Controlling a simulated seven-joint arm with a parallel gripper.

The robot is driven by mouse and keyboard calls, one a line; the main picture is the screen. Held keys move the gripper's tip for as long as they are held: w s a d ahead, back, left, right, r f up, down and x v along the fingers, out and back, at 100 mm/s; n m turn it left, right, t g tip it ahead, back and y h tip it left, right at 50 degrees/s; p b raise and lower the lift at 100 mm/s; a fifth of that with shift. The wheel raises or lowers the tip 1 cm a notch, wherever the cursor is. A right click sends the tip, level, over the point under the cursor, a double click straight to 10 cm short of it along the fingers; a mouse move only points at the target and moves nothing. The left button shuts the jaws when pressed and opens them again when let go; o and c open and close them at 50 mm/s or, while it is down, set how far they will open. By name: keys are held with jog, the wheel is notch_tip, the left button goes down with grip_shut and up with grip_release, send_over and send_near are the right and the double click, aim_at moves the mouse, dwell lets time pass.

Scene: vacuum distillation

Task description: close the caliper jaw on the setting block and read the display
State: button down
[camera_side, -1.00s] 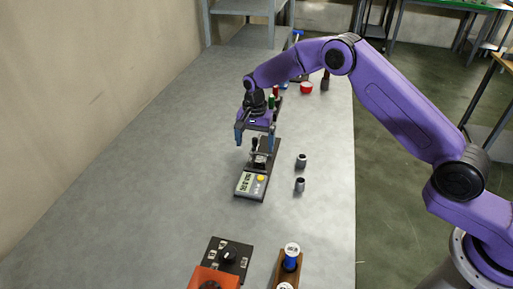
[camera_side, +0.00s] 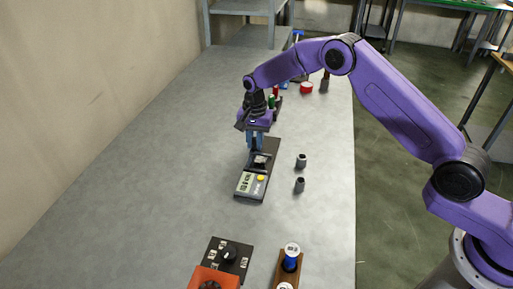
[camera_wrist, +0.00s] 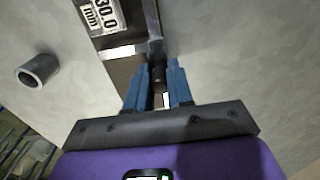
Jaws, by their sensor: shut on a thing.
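The caliper (camera_side: 252,196) lies on the grey bench, with a grey display housing and a yellow button at its near end. Its display (camera_wrist: 103,14) is at the top of the wrist view and appears to read 30.0 mm; the frame edge may cut it. My gripper (camera_side: 257,148) points down over the far part of the caliper. In the wrist view its blue fingers (camera_wrist: 157,75) are shut on a dark knob (camera_wrist: 160,77), apparently that of the caliper jaw. A metallic piece (camera_side: 261,158), perhaps the setting block, sits just in front of the fingers; jaw contact is unclear.
Two small grey cylinders (camera_side: 301,161) (camera_side: 300,184) stand right of the caliper. A black box with a knob (camera_side: 229,257), an orange box (camera_side: 212,278) and a wooden rack (camera_side: 278,272) are at the front. Coloured items stand behind my gripper. The bench's left side is clear.

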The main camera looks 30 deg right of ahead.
aim_at(252, 153)
jog(key=shift+s+a, duration=1.3)
jog(key=shift+a, duration=0.1)
dwell(1.8)
jog(key=c, duration=1.1)
grip_release()
jog(key=shift+o, duration=0.5)
jog(key=shift+d, duration=0.1)
jog(key=shift+w+d, duration=0.1)
jog(key=shift+w, duration=0.05)
jog(key=shift+r, duration=0.1)
jog(key=shift+r, duration=3.4)
